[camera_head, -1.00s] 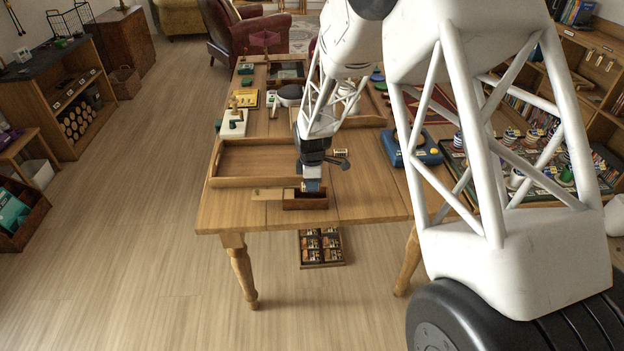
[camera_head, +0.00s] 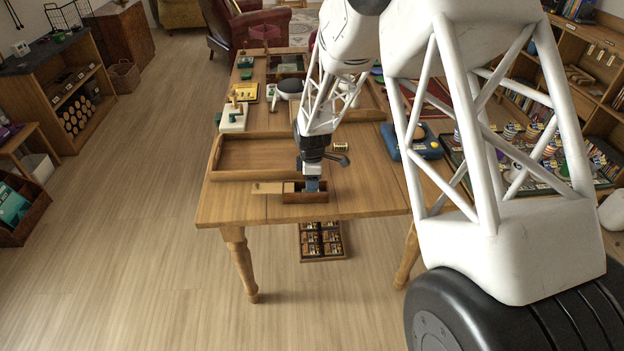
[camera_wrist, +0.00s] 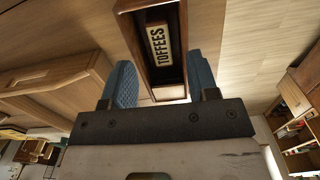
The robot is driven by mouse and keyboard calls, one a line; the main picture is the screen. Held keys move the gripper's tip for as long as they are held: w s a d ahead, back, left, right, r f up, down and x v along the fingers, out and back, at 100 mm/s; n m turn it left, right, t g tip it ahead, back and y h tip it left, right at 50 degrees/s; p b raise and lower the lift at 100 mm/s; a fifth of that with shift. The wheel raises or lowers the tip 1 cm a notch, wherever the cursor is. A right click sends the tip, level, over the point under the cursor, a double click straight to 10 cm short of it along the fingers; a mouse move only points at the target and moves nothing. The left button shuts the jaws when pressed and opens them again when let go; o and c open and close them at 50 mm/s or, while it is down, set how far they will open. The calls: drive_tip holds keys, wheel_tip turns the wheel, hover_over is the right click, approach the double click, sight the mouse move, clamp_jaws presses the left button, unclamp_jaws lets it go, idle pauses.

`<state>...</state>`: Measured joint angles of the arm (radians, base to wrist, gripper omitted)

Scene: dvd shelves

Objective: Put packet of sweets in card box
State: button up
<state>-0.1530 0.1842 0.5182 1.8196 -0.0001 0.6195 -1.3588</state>
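The small open wooden box (camera_head: 294,198), which I take as the card box, stands near the table's front edge, with a pale flat lid-like piece (camera_head: 268,188) at its left. In the wrist view the box (camera_wrist: 168,94) has a dark inside. A cream label or packet reading "TOFFEES" (camera_wrist: 159,47) shows within its rim; I cannot tell which it is. My gripper (camera_head: 312,185) points down at the box. Its blue fingers (camera_wrist: 164,82) are apart, one on each side of the box in the picture. Whether they touch it is unclear. Nothing is clearly held.
A large shallow wooden tray (camera_head: 250,176) lies just behind the box. A blue device (camera_head: 412,145) stands to the right, and a white board (camera_head: 234,118) lies farther back left. A compartmented tray (camera_head: 321,240) is on the floor below the table edge. The table's front right is clear.

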drive_tip(key=shift+r, duration=0.1)
wheel_tip(320, 180, up, 8)
drive_tip(key=shift+f, duration=0.2)
idle(0.6)
idle(0.3)
drive_tip(key=s+d+r+m+t, duration=0.1)
drive_tip(key=s+d+r+m, duration=0.3)
drive_tip(key=s+r, duration=0.5)
drive_tip(key=s+d+r+m, duration=0.3)
drive_tip(key=s+r+m, duration=0.1)
drive_tip(key=s+r, duration=0.5)
drive_tip(key=s+d+r+m, duration=0.1)
drive_tip(key=s+m, duration=0.2)
drive_tip(key=s, duration=0.5)
drive_tip(key=s+d+r+m+t, duration=0.1)
drive_tip(key=s+d+r+m, duration=0.1)
drive_tip(key=s, duration=0.5)
drive_tip(key=s+d+r+m, duration=0.1)
drive_tip(key=s+m, duration=0.3)
drive_tip(key=s, duration=0.4)
drive_tip(key=shift+s+d+r+m+t, duration=0.2)
drive_tip(key=shift+s+r+m+t, duration=0.1)
drive_tip(key=shift+r, duration=0.45)
